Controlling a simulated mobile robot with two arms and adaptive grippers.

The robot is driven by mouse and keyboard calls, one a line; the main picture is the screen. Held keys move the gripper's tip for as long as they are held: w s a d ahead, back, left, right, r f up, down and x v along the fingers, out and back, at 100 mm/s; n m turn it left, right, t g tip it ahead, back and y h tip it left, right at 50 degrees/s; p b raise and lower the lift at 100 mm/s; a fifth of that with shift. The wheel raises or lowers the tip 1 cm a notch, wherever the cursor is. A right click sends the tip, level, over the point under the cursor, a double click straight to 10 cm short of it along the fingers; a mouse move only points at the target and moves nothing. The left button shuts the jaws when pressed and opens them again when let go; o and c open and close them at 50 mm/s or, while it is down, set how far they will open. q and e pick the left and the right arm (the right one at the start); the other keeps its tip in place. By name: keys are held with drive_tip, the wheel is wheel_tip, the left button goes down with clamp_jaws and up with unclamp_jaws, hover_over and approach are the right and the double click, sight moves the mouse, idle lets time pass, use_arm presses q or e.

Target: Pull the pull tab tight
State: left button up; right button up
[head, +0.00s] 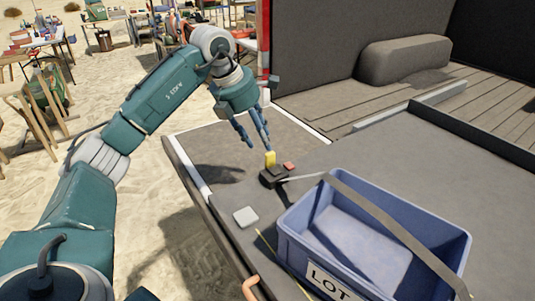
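A small yellow tab (270,158) stands upright on a dark buckle (272,178) on the grey bed; it appears to be the pull tab. A small red piece (289,166) sits beside it. A thin pale strip runs right from the buckle toward a grey-brown strap (385,222), which crosses over a blue crate (455,243) marked LOT. My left gripper (259,147) points down just above and left of the yellow tab. Its fingers are apart with nothing seen between them; contact with the tab is not clear. My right gripper is out of view.
A light grey block (246,216) lies on the bed left of the crate. A thin yellow line and an orange hook (250,287) are near the front edge. A red-and-white post (264,45) stands behind my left gripper.

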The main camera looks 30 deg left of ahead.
sight(273, 164)
use_arm(q)
drive_tip(key=x, duration=0.6)
drive_tip(key=shift+w+f+p, duration=0.2)
drive_tip(key=shift+f+p, duration=0.15)
drive_tip(key=shift+p, duration=0.05)
clamp_jaws()
